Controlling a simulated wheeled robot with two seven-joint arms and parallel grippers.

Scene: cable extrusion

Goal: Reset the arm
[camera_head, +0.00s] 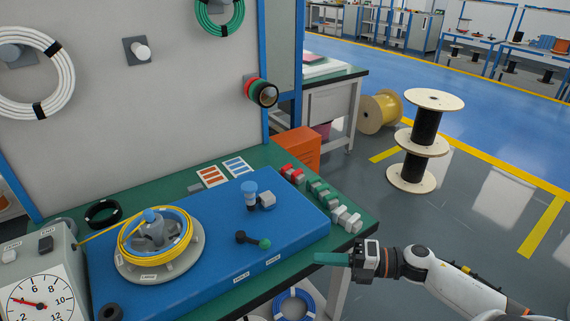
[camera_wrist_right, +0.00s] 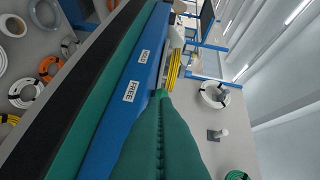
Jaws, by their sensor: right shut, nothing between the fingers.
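My right gripper (camera_head: 318,258) has green fingers and comes in from the lower right in the head view. It is just off the front right edge of the workbench, apart from the blue platform (camera_head: 290,225). Its fingers are pressed together with nothing between them. In the right wrist view the closed green fingers (camera_wrist_right: 160,96) reach up from the bottom centre, with the blue platform's labelled side to their left. My left gripper is not in view.
On the platform are a yellow cable coil (camera_head: 184,252) on a round holder, a black lever with a green knob (camera_head: 264,244) and a blue-topped post (camera_head: 250,190). Red, green and white blocks (camera_head: 320,190) line the bench's right side. Floor right of the bench is clear up to the wooden spools (camera_head: 410,178).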

